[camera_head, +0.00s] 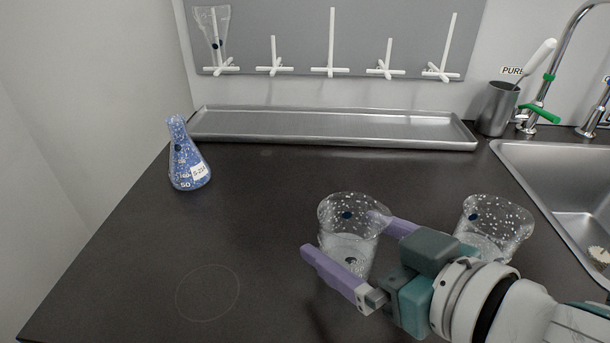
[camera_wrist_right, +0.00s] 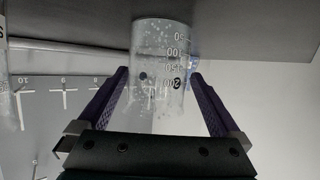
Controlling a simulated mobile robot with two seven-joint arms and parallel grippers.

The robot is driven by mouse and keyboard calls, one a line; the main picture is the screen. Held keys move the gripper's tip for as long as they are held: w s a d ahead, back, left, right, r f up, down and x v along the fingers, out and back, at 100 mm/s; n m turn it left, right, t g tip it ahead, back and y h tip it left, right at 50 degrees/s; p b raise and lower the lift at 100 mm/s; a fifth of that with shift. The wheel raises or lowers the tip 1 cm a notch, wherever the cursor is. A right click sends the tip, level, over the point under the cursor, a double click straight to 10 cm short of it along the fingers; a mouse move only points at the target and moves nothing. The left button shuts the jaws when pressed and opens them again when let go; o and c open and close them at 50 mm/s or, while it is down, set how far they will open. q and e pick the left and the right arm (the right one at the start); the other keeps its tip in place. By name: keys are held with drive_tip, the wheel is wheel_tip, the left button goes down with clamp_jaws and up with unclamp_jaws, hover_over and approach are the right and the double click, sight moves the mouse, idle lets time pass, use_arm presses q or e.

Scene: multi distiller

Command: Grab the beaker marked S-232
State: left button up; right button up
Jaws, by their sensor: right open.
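A clear glass beaker (camera_head: 346,245) with white speckles and some clear liquid stands on the dark counter. My right gripper (camera_head: 340,234) is open, with one purple finger on the near left side of this beaker and the other behind its right side. The right wrist view also shows the beaker (camera_wrist_right: 160,62) between the fingers, with its volume marks; contact cannot be told. A second similar beaker (camera_head: 495,228) stands to the right, partly hidden by my right wrist. No S-232 label is readable on either beaker. My left gripper is not in view.
A blue-filled conical flask (camera_head: 188,160) with a white label stands at the left. A long metal tray (camera_head: 330,128) lies along the back below a peg rack (camera_head: 330,40). A metal cup (camera_head: 497,110) and sink (camera_head: 560,185) are at the right. The counter's left front is clear.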

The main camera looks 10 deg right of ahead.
sight(331, 226)
drive_tip(key=x, duration=0.4)
drive_tip(key=shift+w+f+b, duration=0.1)
drive_tip(key=shift+w+b, duration=0.2)
drive_tip(key=shift+b, duration=0.1)
drive_tip(key=c, duration=1.4)
